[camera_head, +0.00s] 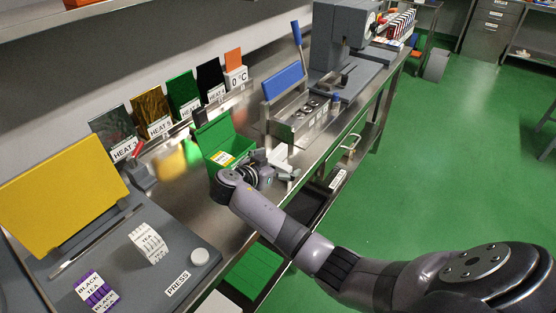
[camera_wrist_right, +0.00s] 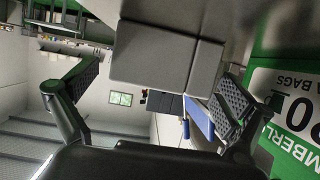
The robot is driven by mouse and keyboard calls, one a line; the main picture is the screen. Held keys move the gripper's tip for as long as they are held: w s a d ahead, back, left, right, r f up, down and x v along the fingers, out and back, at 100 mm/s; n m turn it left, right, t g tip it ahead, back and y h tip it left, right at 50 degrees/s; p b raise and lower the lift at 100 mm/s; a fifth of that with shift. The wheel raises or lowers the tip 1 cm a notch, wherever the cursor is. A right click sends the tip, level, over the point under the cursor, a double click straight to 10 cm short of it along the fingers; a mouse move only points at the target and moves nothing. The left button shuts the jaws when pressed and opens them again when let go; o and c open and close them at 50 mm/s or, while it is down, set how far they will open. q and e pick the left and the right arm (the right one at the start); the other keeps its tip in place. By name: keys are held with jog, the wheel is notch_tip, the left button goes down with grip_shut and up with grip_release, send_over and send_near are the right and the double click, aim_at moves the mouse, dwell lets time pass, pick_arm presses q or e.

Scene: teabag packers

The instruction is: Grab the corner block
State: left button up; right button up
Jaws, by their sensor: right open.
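A plain grey block, which looks like the corner block (camera_wrist_right: 150,52), shows in the right wrist view between and beyond the fingers of my right gripper (camera_wrist_right: 161,76). The fingers stand wide apart, and I cannot tell whether either touches the block. In the head view my right gripper (camera_head: 270,168) is at the steel bench's front part, just right of the green tea box. My left gripper is out of view.
The open green box (camera_head: 222,140) stands close beside my right gripper; its printed side (camera_wrist_right: 290,110) shows in the wrist view. A steel rack with a blue panel (camera_head: 284,80) stands behind.

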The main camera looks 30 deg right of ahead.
jog(key=c, duration=1.4)
